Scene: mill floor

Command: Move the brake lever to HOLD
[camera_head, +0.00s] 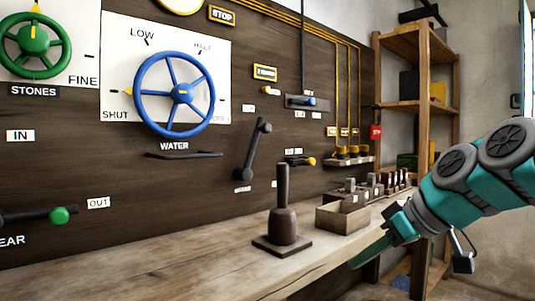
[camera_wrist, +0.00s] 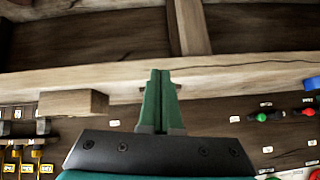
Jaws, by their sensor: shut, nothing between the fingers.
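A dark lever (camera_head: 254,150) is mounted on the wall panel right of the blue wheel, leaning up to the right. The small label (camera_head: 243,190) under it is too blurred to read, so I cannot tell surely whether it is the brake lever. I cannot make out HOLD on any label. My gripper (camera_head: 358,263) is at the right, at the front edge of the bench, well away from that lever. In the wrist view my gripper's green fingers (camera_wrist: 160,75) are together with nothing between them.
The bench (camera_head: 150,252) carries an upright dark post on a square base (camera_head: 283,222) and a wooden box (camera_head: 342,217). The panel holds a blue wheel (camera_head: 180,93), a green wheel (camera_head: 35,46) and a green-knobbed lever (camera_head: 58,215). Shelves (camera_head: 415,105) stand behind my arm.

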